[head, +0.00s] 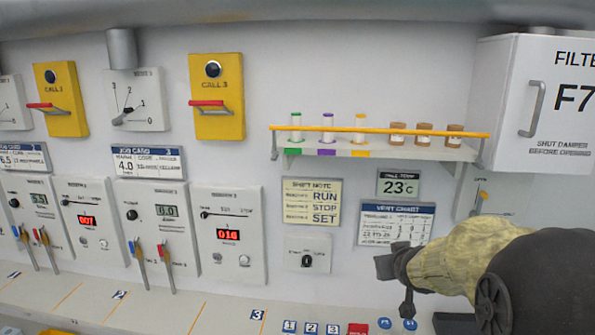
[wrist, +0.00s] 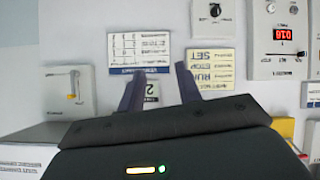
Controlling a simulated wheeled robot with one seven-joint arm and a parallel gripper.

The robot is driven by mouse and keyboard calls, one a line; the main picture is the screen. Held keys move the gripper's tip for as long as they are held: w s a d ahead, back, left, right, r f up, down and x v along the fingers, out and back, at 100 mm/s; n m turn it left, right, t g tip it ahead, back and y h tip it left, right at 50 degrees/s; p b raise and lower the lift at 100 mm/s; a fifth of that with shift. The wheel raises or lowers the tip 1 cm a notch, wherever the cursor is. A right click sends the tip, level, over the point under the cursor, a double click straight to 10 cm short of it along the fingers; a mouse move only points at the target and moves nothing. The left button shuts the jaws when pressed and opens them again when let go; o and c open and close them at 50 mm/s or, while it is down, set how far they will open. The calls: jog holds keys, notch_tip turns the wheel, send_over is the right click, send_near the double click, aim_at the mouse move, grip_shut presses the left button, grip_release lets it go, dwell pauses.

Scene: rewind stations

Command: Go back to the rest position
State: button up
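My gripper (head: 393,283) is at the lower right of the head view, in front of the wall below the vent chart (head: 396,224). In the wrist view my gripper (wrist: 157,78) shows two dark fingers spread apart, with nothing held between them. The wall panels appear upside down beyond the fingers. The vent chart (wrist: 139,52) and the yellow shift note (wrist: 210,68) lie beyond the fingertips. The hall-temperature display (wrist: 151,92) shows between the fingers. My forearm, partly in a tan cover, reaches in from the right edge of the head view.
A shelf (head: 345,150) with a yellow rail holds several vials and jars above my arm. A white filter box (head: 545,100) juts out at upper right. Call boxes (head: 216,97) and lever panels (head: 228,233) line the left wall. A counter (head: 180,312) with numbered labels runs below.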

jog(key=s+a+f+g+b, duration=0.1)
jog(key=s+a+f+g, duration=0.1)
jog(key=s+f, duration=0.4)
jog(key=s+a+f+g+b, duration=0.1)
jog(key=s+a+f+g, duration=0.1)
jog(key=s+f, duration=0.3)
jog(key=s+a+f+m+g+y+b, duration=0.1)
jog(key=s+f+g, duration=0.3)
jog(key=s, duration=0.7)
notch_tip(320, 180, down, 3)
jog(key=shift+s+a+r+g, duration=0.2)
jog(key=shift+a+g, duration=0.1)
jog(key=shift+a, duration=0.55)
jog(key=shift+a, duration=0.1)
